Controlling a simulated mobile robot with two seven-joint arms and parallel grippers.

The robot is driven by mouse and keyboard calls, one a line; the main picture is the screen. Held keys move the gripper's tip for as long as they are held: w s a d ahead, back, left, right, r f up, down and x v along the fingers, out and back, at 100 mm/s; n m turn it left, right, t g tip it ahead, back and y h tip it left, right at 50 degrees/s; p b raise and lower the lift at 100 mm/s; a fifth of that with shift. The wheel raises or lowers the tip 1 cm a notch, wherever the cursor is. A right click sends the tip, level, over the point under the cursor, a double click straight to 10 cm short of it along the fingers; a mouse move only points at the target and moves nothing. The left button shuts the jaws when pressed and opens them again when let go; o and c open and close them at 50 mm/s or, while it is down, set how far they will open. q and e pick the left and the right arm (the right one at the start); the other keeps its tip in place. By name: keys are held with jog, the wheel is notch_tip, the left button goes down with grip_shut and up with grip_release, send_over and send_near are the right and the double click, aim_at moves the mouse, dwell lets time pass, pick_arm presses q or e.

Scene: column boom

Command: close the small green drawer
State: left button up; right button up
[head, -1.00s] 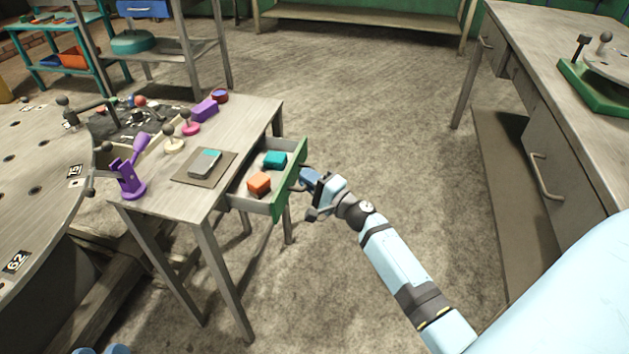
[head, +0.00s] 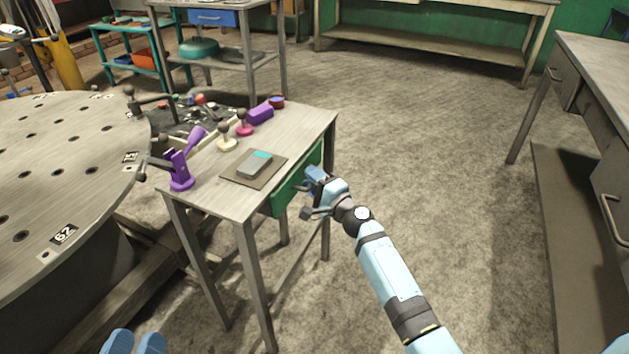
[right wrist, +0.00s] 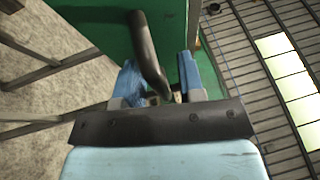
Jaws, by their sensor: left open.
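The small green drawer (head: 297,180) sits under the top of the grey side table. Its green front is close against the table side and its inside is out of sight; I cannot tell if it is fully flush. My right gripper (head: 312,193) is at the drawer front. In the right wrist view, the dark handle (right wrist: 146,45) on the green front passes between the blue fingers of my right gripper (right wrist: 160,82). The fingers stand apart on either side; whether both press on it is unclear. My left gripper (head: 133,343) shows only its blue fingertips, open and empty, at the bottom left.
The table (head: 290,135) carries a grey device (head: 255,164) on a brown mat, a purple stand (head: 181,172) and several small knobbed items. A large round perforated table (head: 60,150) is at the left. A workbench (head: 600,80) stands right. Floor between is clear.

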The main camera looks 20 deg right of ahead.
jog(key=shift+s, duration=0.1)
jog(key=v, duration=1.3)
jog(key=shift+s, duration=0.35)
jog(key=shift+d, duration=0.1)
